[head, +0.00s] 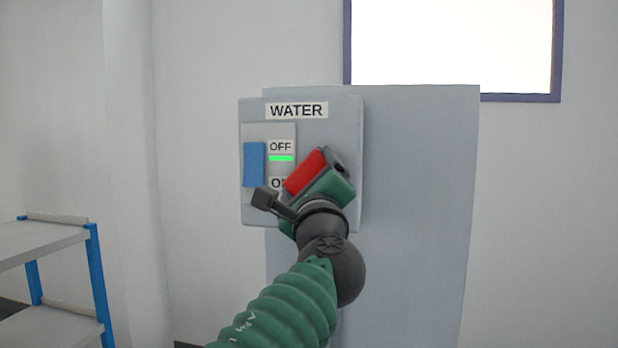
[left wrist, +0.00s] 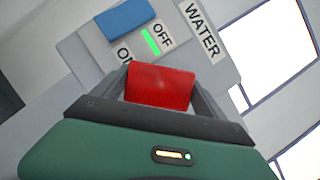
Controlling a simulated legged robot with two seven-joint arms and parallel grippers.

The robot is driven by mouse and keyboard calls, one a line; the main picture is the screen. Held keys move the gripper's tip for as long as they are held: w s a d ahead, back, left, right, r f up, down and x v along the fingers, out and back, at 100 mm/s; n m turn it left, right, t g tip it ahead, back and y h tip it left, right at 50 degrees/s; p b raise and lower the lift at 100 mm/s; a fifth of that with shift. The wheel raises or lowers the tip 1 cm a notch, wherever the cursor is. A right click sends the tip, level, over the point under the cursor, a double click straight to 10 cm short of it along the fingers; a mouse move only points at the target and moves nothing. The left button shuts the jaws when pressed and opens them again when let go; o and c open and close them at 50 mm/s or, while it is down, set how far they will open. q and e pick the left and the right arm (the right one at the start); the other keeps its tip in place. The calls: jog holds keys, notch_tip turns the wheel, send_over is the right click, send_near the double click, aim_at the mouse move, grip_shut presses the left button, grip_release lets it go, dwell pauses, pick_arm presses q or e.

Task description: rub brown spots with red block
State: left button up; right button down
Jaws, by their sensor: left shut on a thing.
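A red block (head: 305,171) is held in my left gripper (head: 318,172), in front of the lower right part of a grey water switch panel. In the left wrist view the red block (left wrist: 160,87) sits between the two dark fingers of my left gripper (left wrist: 160,90), which is shut on it. No brown spots show in either view. My right gripper is in neither view.
The WATER panel (head: 340,130) has a blue handle (head: 254,164) beside the OFF label and a lit green bar (head: 281,158). It is mounted on a tall grey board (head: 420,200). A blue-framed shelf (head: 95,270) stands at the left. A bright window (head: 450,45) is above.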

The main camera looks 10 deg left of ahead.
pick_arm(q)
jog(key=shift+w, duration=0.3)
jog(key=shift+d, duration=0.15)
